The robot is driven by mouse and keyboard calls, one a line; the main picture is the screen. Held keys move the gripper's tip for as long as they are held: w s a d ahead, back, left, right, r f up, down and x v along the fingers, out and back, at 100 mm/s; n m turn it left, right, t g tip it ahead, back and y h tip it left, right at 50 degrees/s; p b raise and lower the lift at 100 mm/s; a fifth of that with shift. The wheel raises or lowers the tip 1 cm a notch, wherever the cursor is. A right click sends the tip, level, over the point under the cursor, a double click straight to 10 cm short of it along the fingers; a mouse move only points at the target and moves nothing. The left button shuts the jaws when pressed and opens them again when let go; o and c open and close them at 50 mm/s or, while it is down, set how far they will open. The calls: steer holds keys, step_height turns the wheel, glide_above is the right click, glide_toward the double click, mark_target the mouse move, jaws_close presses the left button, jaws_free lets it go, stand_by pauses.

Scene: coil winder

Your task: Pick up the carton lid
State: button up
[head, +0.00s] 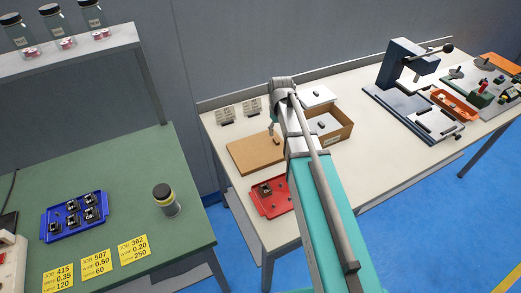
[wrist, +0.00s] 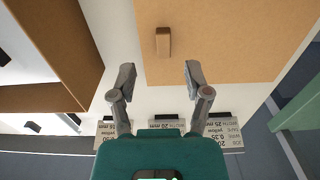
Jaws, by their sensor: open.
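The carton lid (head: 248,156) is a flat brown board lying on the white table, left of the open carton (head: 338,131). In the wrist view the lid (wrist: 235,40) fills the upper middle and right, with a small brown block handle (wrist: 163,42) standing on it. My gripper (wrist: 160,72) is open and empty, over the lid's edge nearest the cards. The handle lies beyond the fingertips in the picture, roughly in line with the gap between them. In the head view my gripper (head: 272,131) is small above the lid's back part, and my arm hides some of the table.
A red tray (head: 268,203) with a dark part sits in front of the lid. A white lid-like plate (head: 318,96) lies behind the carton. Label cards (head: 252,106) stand at the back edge. A dark press (head: 400,75) stands further right.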

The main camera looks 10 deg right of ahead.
mark_target(276, 140)
steer(key=shift+a+f+b, duration=0.2)
steer(key=shift+f+b, duration=2.15)
steer(key=shift+f, duration=0.15)
steer(key=shift+c, duration=0.3)
jaws_close()
